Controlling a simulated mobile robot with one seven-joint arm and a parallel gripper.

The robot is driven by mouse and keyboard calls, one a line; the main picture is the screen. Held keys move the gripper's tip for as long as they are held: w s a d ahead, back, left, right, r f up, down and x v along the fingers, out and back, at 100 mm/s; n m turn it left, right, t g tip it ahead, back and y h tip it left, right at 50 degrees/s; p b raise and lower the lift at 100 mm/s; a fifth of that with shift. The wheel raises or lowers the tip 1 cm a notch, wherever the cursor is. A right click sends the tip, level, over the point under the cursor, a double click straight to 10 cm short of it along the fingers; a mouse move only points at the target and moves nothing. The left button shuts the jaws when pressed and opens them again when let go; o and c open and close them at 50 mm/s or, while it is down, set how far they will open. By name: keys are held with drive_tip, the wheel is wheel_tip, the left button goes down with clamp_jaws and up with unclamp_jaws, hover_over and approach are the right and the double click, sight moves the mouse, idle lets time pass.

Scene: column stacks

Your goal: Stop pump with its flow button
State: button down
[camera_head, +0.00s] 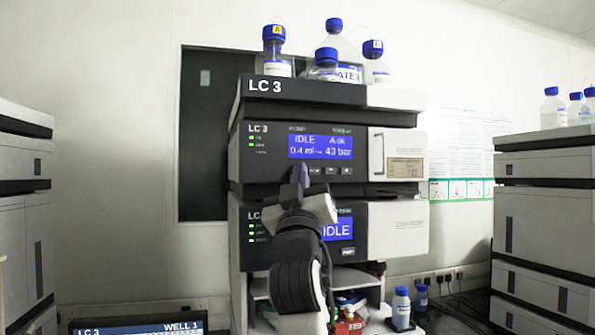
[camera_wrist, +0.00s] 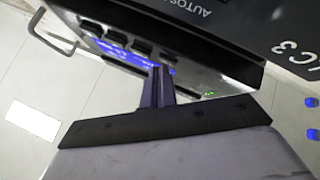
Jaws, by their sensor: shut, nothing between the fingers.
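The pump (camera_head: 270,170) is the upper LC 3 module in the stack, with PUMP lettering above its blue display (camera_head: 320,147). The display reads IDLE, A ok, about 0.4 ml and 43 bar. A row of small dark buttons (camera_head: 330,171) runs below the display; the labels are too small to read. The buttons also show in the wrist view (camera_wrist: 115,37). My gripper (camera_head: 300,174) is shut and empty, its tips at the left end of this row. In the wrist view my gripper (camera_wrist: 160,75) covers part of the row; contact cannot be told.
The lower module (camera_head: 395,230), with an IDLE display, is partly behind my arm. Blue-capped bottles (camera_head: 326,65) stand on top of the stack. A door handle (camera_head: 379,154) is right of the pump display. Other stacks stand at left (camera_head: 22,220) and right (camera_head: 545,220).

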drive_tip(key=shift+s, duration=0.15)
drive_tip(key=shift+s+d, duration=0.25)
drive_tip(key=shift+s, duration=0.35)
drive_tip(key=s, duration=0.1)
drive_tip(key=s+d+b, duration=0.1)
drive_tip(key=s, duration=0.2)
drive_tip(key=shift+s+d, duration=0.3)
drive_tip(key=shift+s, duration=0.1)
idle(0.8)
